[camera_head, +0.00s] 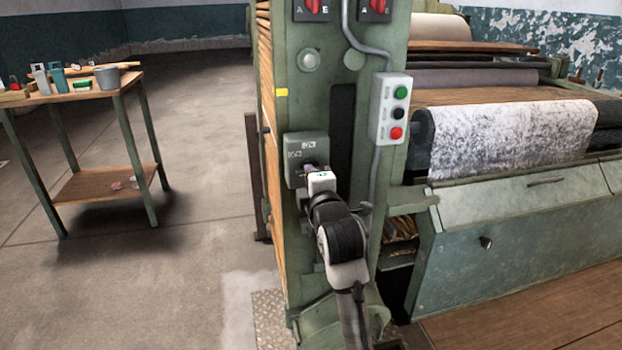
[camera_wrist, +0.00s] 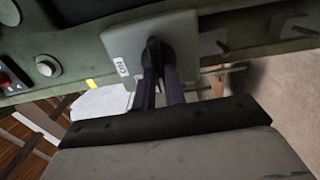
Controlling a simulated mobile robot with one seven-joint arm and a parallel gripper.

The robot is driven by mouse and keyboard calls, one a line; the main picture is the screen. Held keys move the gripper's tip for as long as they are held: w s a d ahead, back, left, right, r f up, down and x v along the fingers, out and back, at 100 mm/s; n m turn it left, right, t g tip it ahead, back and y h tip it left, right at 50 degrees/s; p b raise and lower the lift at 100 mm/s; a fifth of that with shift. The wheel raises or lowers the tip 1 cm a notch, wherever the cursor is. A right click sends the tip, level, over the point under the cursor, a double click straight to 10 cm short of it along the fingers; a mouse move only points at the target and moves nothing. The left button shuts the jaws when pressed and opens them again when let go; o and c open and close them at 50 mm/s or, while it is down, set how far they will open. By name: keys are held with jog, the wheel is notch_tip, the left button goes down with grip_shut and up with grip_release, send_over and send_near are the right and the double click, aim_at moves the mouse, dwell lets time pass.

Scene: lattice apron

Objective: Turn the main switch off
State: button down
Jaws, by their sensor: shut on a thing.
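The main switch (camera_head: 300,147) is a grey-green box on the green machine column, with small white labels on its face. In the wrist view the switch box (camera_wrist: 188,38) fills the upper middle, and a label reading "ON" shows at its left. Its dark knob (camera_wrist: 157,52) stands out from the middle of the plate. My gripper (camera_head: 314,172) reaches the box from the front. In the wrist view my gripper (camera_wrist: 161,78) has its two dark fingers shut on the knob, one on each side. The head view hides most of the knob behind my wrist, so its exact angle is unclear.
A push-button box (camera_head: 391,108) with green, black and red buttons hangs right of the switch. Red rotary switches (camera_head: 313,8) sit higher on the column. A fabric-covered roller (camera_head: 512,137) is at right. A workbench (camera_head: 88,93) with cups stands at left, with open floor between.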

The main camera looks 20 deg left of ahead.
jog(key=c, duration=1.5)
grip_release()
jog(key=shift+o, duration=0.2)
jog(key=shift+s+d, duration=0.1)
jog(key=b+v, duration=0.6)
jog(key=v, duration=0.7)
jog(key=shift+s+d, duration=0.2)
jog(key=shift+s, duration=0.05)
